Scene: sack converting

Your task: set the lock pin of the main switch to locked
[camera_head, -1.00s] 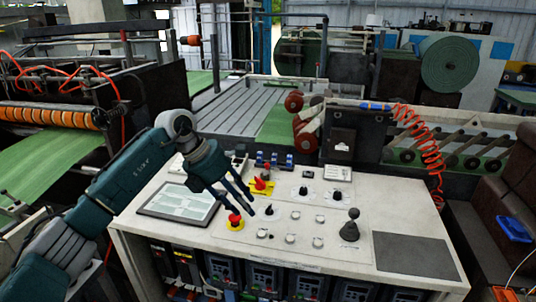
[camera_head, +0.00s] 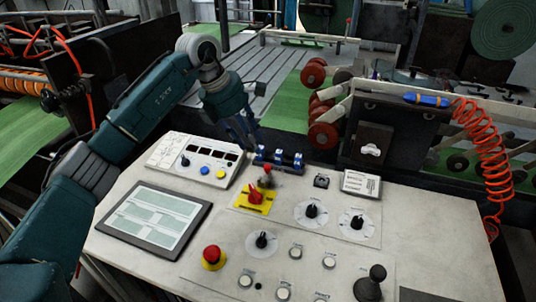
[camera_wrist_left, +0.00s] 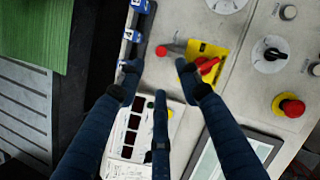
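The main switch is a red rotary handle (camera_head: 255,192) on a yellow plate (camera_head: 246,207) at the panel's far middle. It also shows in the left wrist view (camera_wrist_left: 209,66). The lock pin, a red-knobbed grey pin (camera_head: 266,170), is at the plate's far edge; it shows beside the plate in the wrist view (camera_wrist_left: 163,50). My left gripper (camera_head: 246,140) is above the far edge of the panel, behind the pin. In the wrist view its fingers (camera_wrist_left: 160,76) are spread and empty, with the pin just beyond their tips. My right gripper is not in view.
A red mushroom button (camera_head: 212,254), black dials (camera_head: 311,211) and a joystick (camera_head: 370,282) stand nearby.

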